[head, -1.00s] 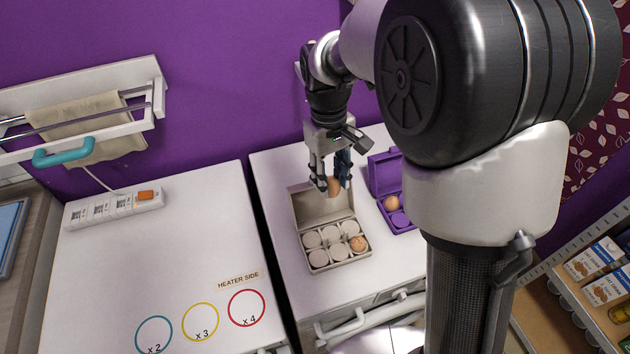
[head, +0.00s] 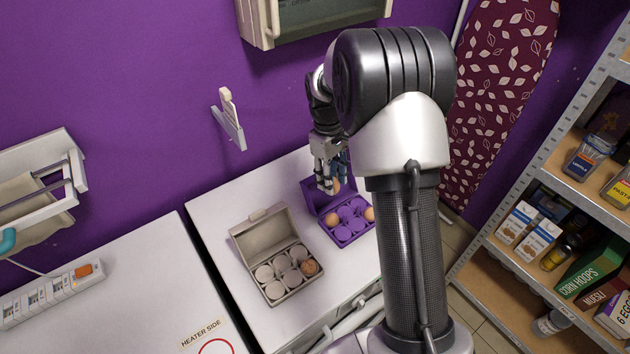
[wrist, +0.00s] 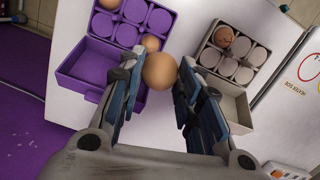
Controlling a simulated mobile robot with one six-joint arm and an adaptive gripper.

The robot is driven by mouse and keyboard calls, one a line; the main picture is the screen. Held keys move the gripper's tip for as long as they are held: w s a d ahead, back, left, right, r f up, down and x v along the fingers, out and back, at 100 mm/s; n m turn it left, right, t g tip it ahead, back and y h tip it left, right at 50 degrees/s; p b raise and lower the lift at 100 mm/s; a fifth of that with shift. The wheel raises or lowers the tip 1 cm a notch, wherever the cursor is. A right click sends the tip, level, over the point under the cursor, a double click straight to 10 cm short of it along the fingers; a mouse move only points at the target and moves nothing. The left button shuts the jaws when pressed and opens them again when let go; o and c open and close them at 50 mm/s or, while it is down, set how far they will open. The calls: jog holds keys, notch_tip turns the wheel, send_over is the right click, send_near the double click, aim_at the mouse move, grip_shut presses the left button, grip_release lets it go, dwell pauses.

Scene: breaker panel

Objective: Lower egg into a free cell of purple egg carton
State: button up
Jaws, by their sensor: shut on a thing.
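My gripper (head: 328,180) is shut on a brown egg (head: 336,185), and the wrist view shows this egg (wrist: 160,71) between the fingertips. The gripper is above the back part of the purple egg carton (head: 345,236), near its raised lid. The carton's lid is open. One brown egg (head: 331,219) sits in a cell at its left and another (head: 369,214) at its right; they are in opposite corners in the wrist view. Several cells between them are empty. The held egg is apart from the cells, as far as I can see.
An open grey carton (head: 262,238) stands left of the purple one, with a speckled brown egg (head: 310,267) in one cell and its other cells empty. A power strip (head: 50,290) lies on the left counter. Stocked shelves (head: 570,245) stand at the right.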

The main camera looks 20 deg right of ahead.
jog(key=w+d+f, duration=0.2)
jog(key=d+f, duration=0.1)
jog(key=d, duration=0.3)
jog(key=w+d+f, duration=0.2)
jog(key=d+f, duration=0.1)
jog(key=d, duration=0.3)
jog(key=shift+w+f, duration=0.2)
jog(key=shift+w, duration=0.15)
jog(key=shift+a+f, duration=0.1)
notch_tip(320, 180, down, 6)
jog(key=b, duration=0.3)
jog(key=shift+f, duration=0.25)
dwell(0.8)
jog(key=shift+f+b, duration=0.5)
jog(key=shift+f, duration=0.15)
dwell(0.6)
jog(key=o, duration=1.1)
jog(key=r, duration=0.4)
jog(key=w+r, duration=0.1)
jog(key=r, duration=0.7)
jog(key=shift+w+a+r, duration=0.1)
jog(key=shift+w+a, duration=0.05)
jog(key=shift+a, duration=0.2)
